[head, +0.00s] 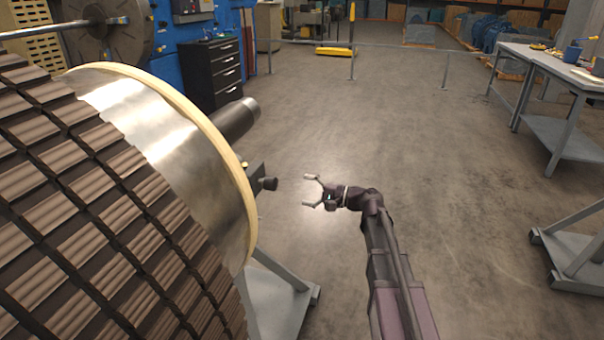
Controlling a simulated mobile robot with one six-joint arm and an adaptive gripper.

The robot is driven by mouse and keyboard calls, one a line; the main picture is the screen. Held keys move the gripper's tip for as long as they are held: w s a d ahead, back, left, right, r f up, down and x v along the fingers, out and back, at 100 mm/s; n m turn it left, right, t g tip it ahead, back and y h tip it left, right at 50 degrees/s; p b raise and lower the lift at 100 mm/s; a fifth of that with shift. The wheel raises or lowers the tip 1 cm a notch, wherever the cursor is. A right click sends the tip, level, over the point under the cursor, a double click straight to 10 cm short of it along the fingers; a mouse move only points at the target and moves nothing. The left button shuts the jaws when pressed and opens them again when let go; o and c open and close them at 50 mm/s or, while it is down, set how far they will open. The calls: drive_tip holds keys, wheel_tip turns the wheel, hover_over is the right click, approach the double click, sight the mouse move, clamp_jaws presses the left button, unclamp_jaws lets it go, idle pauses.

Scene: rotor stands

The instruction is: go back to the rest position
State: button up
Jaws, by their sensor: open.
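My gripper (310,191) is in the middle of the head view, at the end of my arm, which reaches up from the lower right. Its two fingers are spread and point left. Nothing shows between them. The large rotor (95,190) fills the left side, with dark ribbed blocks, a bright metal band and a pale yellow rim (215,135). A gap shows between this knob and the fingers.
The rotor's grey stand (280,300) has a foot below left of my arm. Another grey stand (570,255) is at the right edge. A workbench (560,75) stands at upper right, a dark drawer cabinet (212,72) at upper left. The concrete floor ahead is open up to a low rail (400,48).

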drive_tip(key=s+d+f+n+g+h, duration=0.2)
drive_tip(key=s+f+n+g+h, duration=0.2)
drive_tip(key=s+f+h, duration=0.65)
drive_tip(key=s+d+f+n+g+h, duration=0.25)
drive_tip(key=s+d+f+h, duration=0.45)
drive_tip(key=s+d, duration=0.35)
wheel_tip(320, 180, up, 20)
drive_tip(key=p, duration=2.1)
drive_tip(key=shift+s+a+r+p, duration=0.2)
drive_tip(key=shift+s+p, duration=0.1)
drive_tip(key=shift+s, duration=0.1)
drive_tip(key=shift+y, duration=0.25)
